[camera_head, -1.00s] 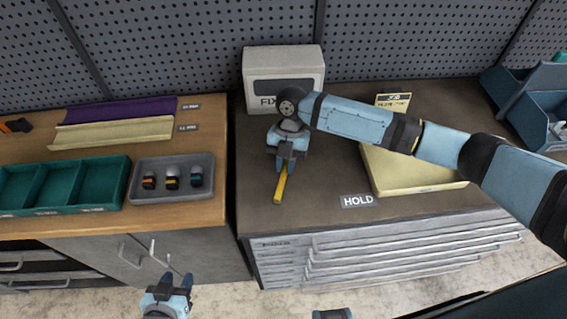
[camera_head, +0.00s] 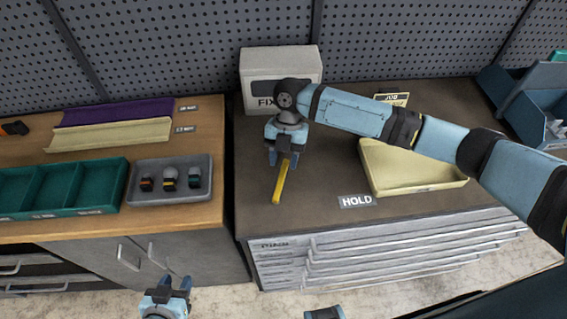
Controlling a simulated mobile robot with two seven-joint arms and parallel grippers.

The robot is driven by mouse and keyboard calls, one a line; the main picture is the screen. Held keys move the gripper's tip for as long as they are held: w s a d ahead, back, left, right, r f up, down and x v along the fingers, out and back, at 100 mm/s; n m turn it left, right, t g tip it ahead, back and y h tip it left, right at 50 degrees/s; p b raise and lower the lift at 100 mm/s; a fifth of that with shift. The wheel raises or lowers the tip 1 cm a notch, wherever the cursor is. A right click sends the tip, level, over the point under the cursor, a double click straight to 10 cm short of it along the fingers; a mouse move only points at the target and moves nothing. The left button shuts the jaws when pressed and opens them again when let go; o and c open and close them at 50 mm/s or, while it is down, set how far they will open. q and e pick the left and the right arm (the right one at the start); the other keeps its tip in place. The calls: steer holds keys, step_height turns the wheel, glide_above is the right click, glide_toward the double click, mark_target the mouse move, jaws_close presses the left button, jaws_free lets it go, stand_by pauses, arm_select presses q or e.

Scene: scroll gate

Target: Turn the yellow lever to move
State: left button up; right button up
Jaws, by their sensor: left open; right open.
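The yellow lever (camera_head: 281,182) is a thin bar on the dark bench top, in front of the white fixture box (camera_head: 281,68). It points toward the bench's front edge, and its far end is hidden by my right gripper. My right gripper (camera_head: 283,160) is open, pointing down, with its fingers at the lever's far part; I cannot tell whether they touch it. A HOLD label (camera_head: 356,201) is on the bench to the right of the lever. My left gripper (camera_head: 177,283) is open and empty, low in the view in front of the cabinets.
A cream tray (camera_head: 418,184) lies to the right, partly behind my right arm. On the wooden bench stand a grey tray (camera_head: 172,198) with three small knobbed pieces, a green divided bin (camera_head: 74,209) and purple and cream strips. A blue bin (camera_head: 520,126) is at far right.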

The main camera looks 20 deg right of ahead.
steer(key=b+v, duration=0.1)
steer(key=v, duration=1.1)
steer(key=shift+f, duration=0.1)
